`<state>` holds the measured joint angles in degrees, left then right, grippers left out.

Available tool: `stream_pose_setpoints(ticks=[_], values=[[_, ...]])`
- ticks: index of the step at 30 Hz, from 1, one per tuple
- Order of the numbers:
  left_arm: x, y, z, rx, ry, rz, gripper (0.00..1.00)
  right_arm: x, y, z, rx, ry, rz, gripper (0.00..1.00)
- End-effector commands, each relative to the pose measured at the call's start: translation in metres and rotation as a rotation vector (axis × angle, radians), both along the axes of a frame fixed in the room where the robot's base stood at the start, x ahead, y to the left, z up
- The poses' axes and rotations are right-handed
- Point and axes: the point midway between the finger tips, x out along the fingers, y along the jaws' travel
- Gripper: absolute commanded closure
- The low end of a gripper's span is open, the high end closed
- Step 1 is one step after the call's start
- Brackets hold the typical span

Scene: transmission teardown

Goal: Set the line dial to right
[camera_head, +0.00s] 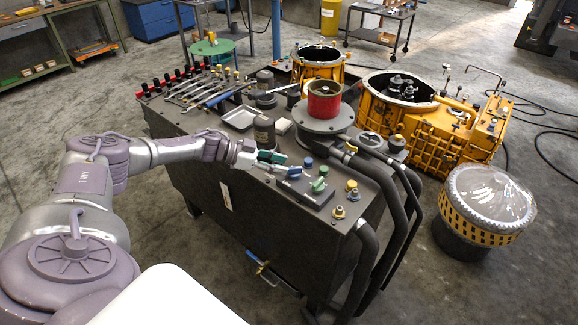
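My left arm comes in from the left, and its gripper (262,161) is at the left end of a small dark control panel (305,192) on the front corner of the large grey bench. My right gripper is not in view.
The grey bench (270,225) also holds a red cylinder (323,101) on a round flange, a grey tray (239,117) and a row of tools. Yellow-capped fittings (352,186) and thick hoses (400,200) crowd its right end. A yellow housing (440,130) stands behind.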

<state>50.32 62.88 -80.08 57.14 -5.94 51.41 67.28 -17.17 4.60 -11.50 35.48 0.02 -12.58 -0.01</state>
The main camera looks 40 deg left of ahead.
Motion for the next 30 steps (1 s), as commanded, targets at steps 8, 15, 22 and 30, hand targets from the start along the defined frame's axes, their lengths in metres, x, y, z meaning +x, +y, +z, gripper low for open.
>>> stream_pose_setpoints(ticks=[8,15,22,30], values=[[-0.035,0.042,0.022,0.002,0.001,0.002,0.61,0.0,0.0,0.0,0.0,0.0,-0.001,0.46],[-0.047,0.057,0.03,0.001,0.0,0.001,0.61,0.0,0.0,0.0,0.0,0.0,-0.001,0.46],[-0.048,0.058,0.031,0.0,0.0,0.0,0.61,0.0,0.0,0.0,0.0,0.0,-0.001,0.46],[-0.048,0.058,0.031,0.0,0.0,0.0,0.61,0.0,0.0,0.0,0.0,0.0,-0.001,0.46]])
